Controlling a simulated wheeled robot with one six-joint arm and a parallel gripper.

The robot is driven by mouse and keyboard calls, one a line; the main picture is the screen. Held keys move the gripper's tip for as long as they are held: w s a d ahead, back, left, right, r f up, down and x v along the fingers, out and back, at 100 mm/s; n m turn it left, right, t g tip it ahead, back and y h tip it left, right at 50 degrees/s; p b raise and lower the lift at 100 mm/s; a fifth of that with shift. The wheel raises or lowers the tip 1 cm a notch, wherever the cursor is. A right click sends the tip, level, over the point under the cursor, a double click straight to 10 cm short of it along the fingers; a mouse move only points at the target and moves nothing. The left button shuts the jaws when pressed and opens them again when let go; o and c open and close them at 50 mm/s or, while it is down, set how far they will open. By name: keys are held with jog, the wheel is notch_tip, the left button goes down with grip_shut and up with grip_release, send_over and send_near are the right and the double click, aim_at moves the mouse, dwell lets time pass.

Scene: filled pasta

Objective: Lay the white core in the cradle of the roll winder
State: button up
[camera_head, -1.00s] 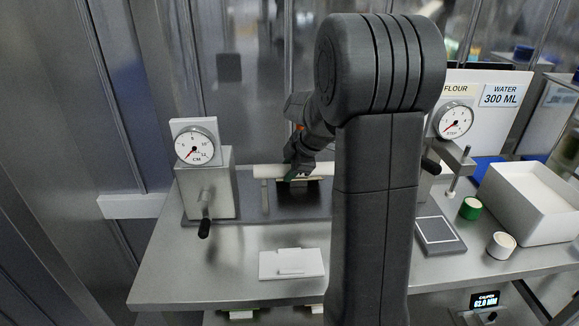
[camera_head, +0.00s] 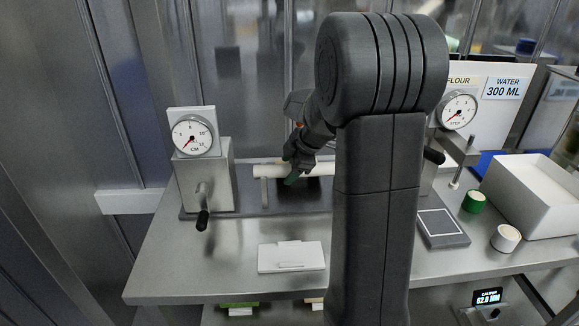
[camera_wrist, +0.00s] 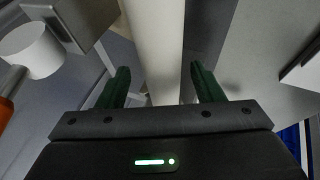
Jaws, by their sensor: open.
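The white core (camera_head: 268,171) lies level across the roll winder, just right of the crank housing (camera_head: 205,180), above the winder's dark base. It shows as a long pale cylinder in the wrist view (camera_wrist: 153,45). My gripper (camera_head: 292,177) is at the core, with its green fingers (camera_wrist: 155,85) apart. In the wrist view the core runs between and beyond the fingertips. A thin upright post (camera_head: 264,193) stands under the core's left part. My arm hides the core's right end and much of the winder, so I cannot tell how it sits there.
A flat white block (camera_head: 291,257) lies on the steel bench in front. To the right are a dark pad (camera_head: 442,228), a green roll (camera_head: 474,202), a cream roll (camera_head: 506,238) and a white bin (camera_head: 532,195). The bench's front left is clear.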

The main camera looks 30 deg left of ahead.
jog(key=v, duration=1.4)
jog(key=shift+b, duration=0.4)
jog(key=shift+a+f, duration=0.1)
jog(key=shift+f, duration=0.1)
jog(key=p+x, duration=0.1)
jog(key=x, duration=1.2)
jog(key=shift+f, duration=0.15)
jog(key=shift+w+a+r+p, duration=0.1)
jog(key=shift+a+r+p, duration=0.15)
jog(key=shift+p, duration=0.2)
jog(key=shift+d+r+p, duration=0.1)
jog(key=shift+r+p, duration=0.7)
jog(key=shift+p, duration=0.1)
jog(key=shift+f, duration=0.1)
